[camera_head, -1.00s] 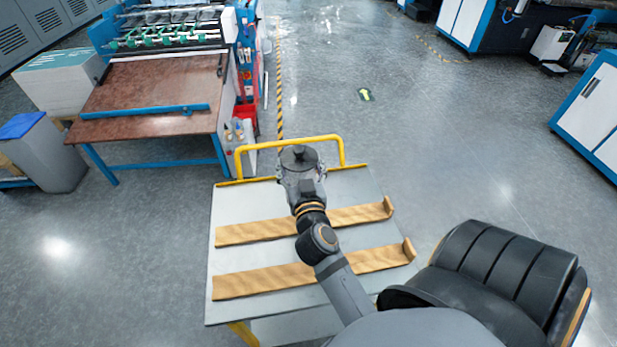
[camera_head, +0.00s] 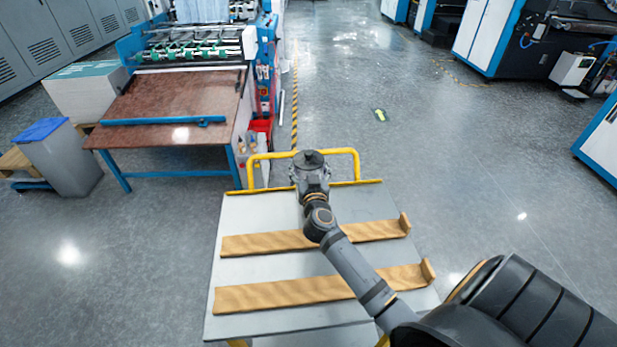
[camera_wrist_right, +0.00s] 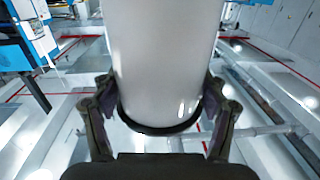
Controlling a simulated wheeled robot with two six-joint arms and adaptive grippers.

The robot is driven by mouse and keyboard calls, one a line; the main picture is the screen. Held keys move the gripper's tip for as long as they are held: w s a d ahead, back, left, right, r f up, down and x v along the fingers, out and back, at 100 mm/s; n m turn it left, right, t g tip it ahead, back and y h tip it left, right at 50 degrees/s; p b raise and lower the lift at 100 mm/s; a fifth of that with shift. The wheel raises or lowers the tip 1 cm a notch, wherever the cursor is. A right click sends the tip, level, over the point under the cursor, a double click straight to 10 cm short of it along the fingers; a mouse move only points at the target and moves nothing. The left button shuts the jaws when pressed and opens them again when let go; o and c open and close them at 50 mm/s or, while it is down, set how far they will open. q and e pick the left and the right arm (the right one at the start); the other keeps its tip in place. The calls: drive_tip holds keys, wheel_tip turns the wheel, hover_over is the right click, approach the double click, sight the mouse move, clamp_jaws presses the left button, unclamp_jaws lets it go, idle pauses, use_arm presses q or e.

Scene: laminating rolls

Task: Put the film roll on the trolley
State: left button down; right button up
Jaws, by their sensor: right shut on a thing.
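The trolley (camera_head: 235,207) has a grey top, a yellow rail at its far end and two tan wooden cradle strips across it. My right arm reaches over it, with the right gripper (camera_head: 309,172) near the far edge, just in front of the rail. In the right wrist view the gripper (camera_wrist_right: 158,92) has its fingers on either side of a white film roll (camera_wrist_right: 165,55) and is shut on it. The roll's dark-rimmed end faces the palm. In the head view I cannot make the roll out clearly. My left gripper is not in view.
A blue-framed machine with a brown table (camera_head: 165,110) stands beyond the trolley to the left. A grey bin (camera_head: 62,160) is at far left. White and blue cabinets (camera_head: 600,140) are at right. The floor right of the trolley is clear.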

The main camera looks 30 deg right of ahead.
drive_tip(key=f, duration=0.1)
drive_tip(key=f+b, duration=0.2)
drive_tip(key=shift+w+d+f, duration=0.15)
drive_tip(key=shift+w+f, duration=0.15)
drive_tip(key=shift+f, duration=0.1)
drive_tip(key=shift+f, duration=0.1)
drive_tip(key=o, duration=1.8)
drive_tip(key=v, duration=1.2)
